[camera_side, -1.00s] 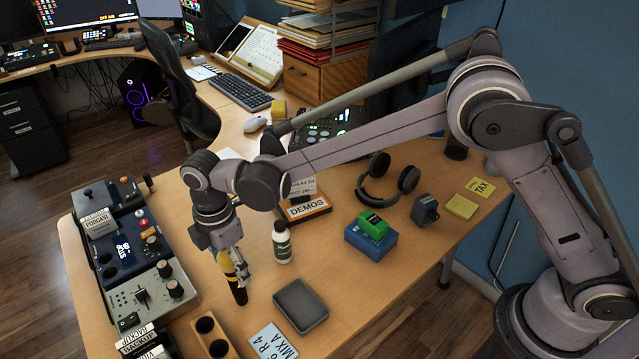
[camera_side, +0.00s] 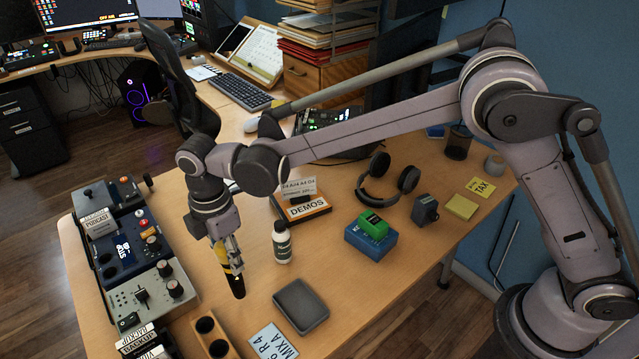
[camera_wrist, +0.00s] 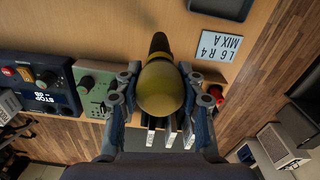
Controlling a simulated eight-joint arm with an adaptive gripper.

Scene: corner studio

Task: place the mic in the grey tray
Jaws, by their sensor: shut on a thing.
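The mic is yellow and black. In the side view my gripper (camera_side: 226,254) is shut on the mic (camera_side: 237,286), which hangs with its black end down, slightly tilted. In the wrist view the mic (camera_wrist: 161,88) sits between both fingers of my gripper (camera_wrist: 158,95), its rounded yellow part toward the camera. The grey tray (camera_side: 301,306) lies on the desk to the right of the mic and looks empty. Part of the tray (camera_wrist: 216,10) shows at the top edge of the wrist view. The mic is apart from the tray.
A white bottle (camera_side: 282,243) stands just behind the tray. A "MIX A" card (camera_side: 272,342) lies in front of it, beside a wooden holder with dark holes (camera_side: 211,338). Mixer units (camera_side: 150,295) line the left edge. Headphones (camera_side: 388,180) and a blue box (camera_side: 370,243) stand farther right.

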